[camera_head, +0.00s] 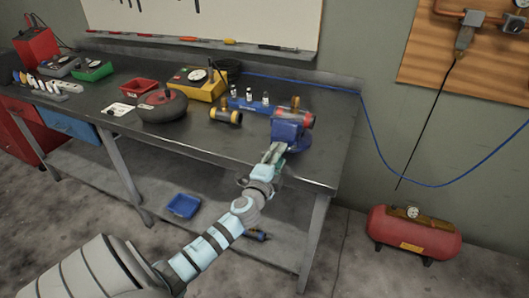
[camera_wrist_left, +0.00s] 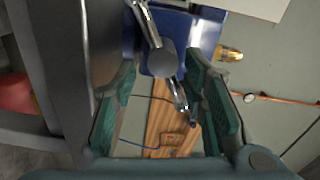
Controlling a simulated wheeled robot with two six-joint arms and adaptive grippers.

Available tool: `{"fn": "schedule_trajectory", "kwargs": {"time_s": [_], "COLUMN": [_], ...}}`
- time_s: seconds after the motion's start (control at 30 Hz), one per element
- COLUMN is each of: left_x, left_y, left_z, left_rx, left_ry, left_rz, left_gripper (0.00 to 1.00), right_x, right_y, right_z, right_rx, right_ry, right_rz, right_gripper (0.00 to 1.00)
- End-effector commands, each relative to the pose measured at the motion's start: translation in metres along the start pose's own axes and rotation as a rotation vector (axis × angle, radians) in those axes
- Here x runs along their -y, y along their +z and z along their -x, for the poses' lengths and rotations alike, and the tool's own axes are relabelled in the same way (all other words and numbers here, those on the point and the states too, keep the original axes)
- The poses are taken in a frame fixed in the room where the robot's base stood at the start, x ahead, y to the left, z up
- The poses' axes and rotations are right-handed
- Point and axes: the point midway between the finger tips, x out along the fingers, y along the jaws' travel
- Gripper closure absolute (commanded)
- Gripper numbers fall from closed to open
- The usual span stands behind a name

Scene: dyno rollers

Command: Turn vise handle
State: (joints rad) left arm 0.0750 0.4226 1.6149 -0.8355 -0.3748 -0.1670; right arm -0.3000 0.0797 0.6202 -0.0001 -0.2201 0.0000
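The blue vise (camera_head: 287,132) sits at the right end of the dark workbench, near its front edge, with a red and grey cylinder (camera_head: 300,117) at its top. In the left wrist view the blue vise body (camera_wrist_left: 203,36) fills the top. The metal vise handle (camera_wrist_left: 148,27) slants through the round grey screw end (camera_wrist_left: 162,62); its lower end lies between my fingers, closer to the right one. My left gripper (camera_head: 272,153) is right in front of the vise. Its green fingers (camera_wrist_left: 162,72) are apart, on either side of the screw end. My right gripper is in neither view.
The workbench (camera_head: 200,138) also holds a black and yellow cylinder (camera_head: 226,116), a round dark device (camera_head: 162,106), a yellow gauge box (camera_head: 198,85) and a red tray (camera_head: 138,86). A blue hose runs along the wall. A red tank (camera_head: 412,232) stands on the floor at right.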

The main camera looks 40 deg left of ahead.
Motion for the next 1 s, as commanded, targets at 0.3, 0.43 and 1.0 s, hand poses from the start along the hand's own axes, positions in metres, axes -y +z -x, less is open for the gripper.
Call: {"fn": "schedule_trajectory", "kwargs": {"time_s": [0.3,0.43,1.0], "left_x": [0.0,0.0,-0.001], "left_y": [0.0,0.0,0.0], "left_z": [0.034,0.047,0.107], "left_rx": [-0.002,-0.001,-0.001], "left_ry": [0.001,0.0,0.0], "left_rz": [-0.001,-0.001,0.0], "left_gripper": [0.61,0.61,0.61], "right_x": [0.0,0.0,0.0], "right_y": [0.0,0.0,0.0], "right_z": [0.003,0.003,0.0], "right_rx": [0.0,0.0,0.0], "right_ry": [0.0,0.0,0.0], "right_rz": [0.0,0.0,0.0], "right_gripper": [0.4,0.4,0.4]}}
